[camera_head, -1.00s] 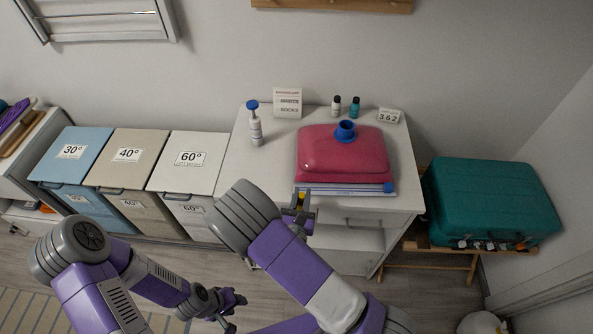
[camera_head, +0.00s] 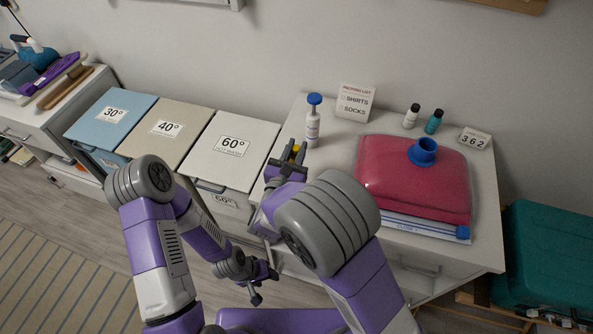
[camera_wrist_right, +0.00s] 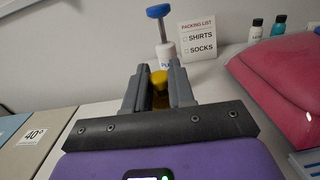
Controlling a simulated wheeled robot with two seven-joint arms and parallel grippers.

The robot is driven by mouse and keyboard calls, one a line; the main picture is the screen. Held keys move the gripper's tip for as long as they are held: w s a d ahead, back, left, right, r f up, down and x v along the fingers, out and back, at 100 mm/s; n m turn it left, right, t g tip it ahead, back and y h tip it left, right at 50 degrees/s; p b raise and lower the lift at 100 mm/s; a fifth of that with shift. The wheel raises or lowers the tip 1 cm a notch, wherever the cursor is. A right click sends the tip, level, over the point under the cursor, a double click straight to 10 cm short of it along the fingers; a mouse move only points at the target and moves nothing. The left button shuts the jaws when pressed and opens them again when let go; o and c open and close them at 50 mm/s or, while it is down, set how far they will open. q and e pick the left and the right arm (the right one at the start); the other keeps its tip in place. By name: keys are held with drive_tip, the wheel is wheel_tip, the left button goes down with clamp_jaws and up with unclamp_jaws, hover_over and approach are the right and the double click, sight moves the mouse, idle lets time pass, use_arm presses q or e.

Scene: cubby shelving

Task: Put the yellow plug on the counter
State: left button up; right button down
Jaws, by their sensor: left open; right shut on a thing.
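The yellow plug (camera_wrist_right: 158,78) is between the fingers of my right gripper (camera_wrist_right: 158,88), which is shut on it. I cannot tell whether the plug touches the counter. My left gripper (camera_head: 262,284) is open and empty, low in front of the cabinet.
A white bottle with a blue pump (camera_head: 313,125) stands just beyond the right gripper. A red bag with a blue valve (camera_head: 415,185) covers the counter's right part. A packing list sign (camera_head: 354,102) and small bottles (camera_head: 433,122) stand behind. Lidded bins (camera_head: 232,148) stand left.

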wheel_tip(320, 180, down, 3)
drive_tip(key=shift+s+f+b, duration=0.15)
drive_tip(key=shift+f+b, duration=0.05)
drive_tip(key=shift+b, duration=0.15)
drive_tip(key=shift+f+b, duration=0.65)
drive_tip(key=shift+f, duration=1.55)
drive_tip(key=shift+f, duration=0.1)
drive_tip(key=c, duration=1)
unclamp_jaws()
drive_tip(key=shift+o, duration=0.2)
drive_tip(key=shift+r, duration=0.2)
drive_tip(key=p+v, duration=0.1)
drive_tip(key=v, duration=1.1)
